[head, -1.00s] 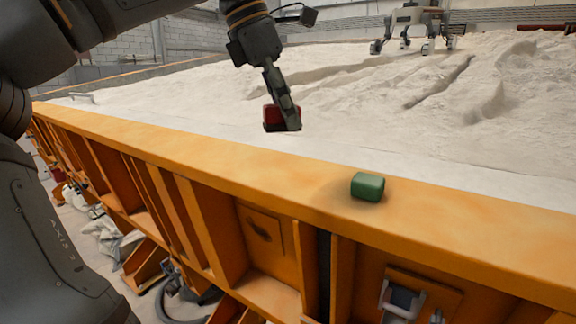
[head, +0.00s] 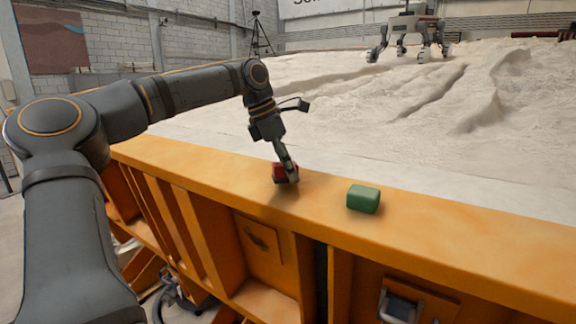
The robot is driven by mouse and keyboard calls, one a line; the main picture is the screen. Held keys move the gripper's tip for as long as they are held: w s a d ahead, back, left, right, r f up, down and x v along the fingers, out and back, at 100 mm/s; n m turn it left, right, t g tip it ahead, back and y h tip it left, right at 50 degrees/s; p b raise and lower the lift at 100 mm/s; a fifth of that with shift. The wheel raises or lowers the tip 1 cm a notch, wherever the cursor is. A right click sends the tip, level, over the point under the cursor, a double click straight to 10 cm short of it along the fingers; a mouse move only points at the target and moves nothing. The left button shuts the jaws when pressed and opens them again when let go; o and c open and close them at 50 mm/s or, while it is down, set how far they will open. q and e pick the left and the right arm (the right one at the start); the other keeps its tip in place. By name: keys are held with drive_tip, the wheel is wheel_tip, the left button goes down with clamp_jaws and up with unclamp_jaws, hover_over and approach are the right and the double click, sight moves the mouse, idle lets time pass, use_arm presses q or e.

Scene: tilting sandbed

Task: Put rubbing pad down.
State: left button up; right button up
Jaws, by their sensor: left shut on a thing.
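The rubbing pad appears to be the red block (head: 279,172) with a dark underside, in the head view just left of centre. My left gripper (head: 287,168) points down and is shut on it, hiding part of it. The pad is at the top of the orange rim (head: 210,165) of the sandbed; I cannot tell for sure whether it touches the rim. A green block (head: 363,199) lies on the same rim, a little to the right and apart from the red one. My right gripper is not in view.
Pale sand (head: 370,120) with grooves fills the bed behind the rim. A wheeled rover (head: 408,38) stands on the sand at the back. A tripod (head: 260,32) stands beyond the bed. The rim is bare left of the red block and right of the green one.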

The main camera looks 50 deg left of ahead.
use_arm(q)
drive_tip(key=shift+a+f, duration=0.15)
drive_tip(key=shift+f, duration=0.1)
drive_tip(key=shift+a, duration=0.2)
drive_tip(key=shift+s+d+f, duration=0.1)
drive_tip(key=shift+d+f, duration=0.15)
drive_tip(key=shift+d, duration=0.05)
drive_tip(key=o, duration=1)
drive_tip(key=shift+a, duration=0.2)
drive_tip(key=shift+r, duration=0.45)
drive_tip(key=v, duration=1.1)
drive_tip(key=shift+s+r, duration=0.1)
drive_tip(key=shift+r, duration=0.2)
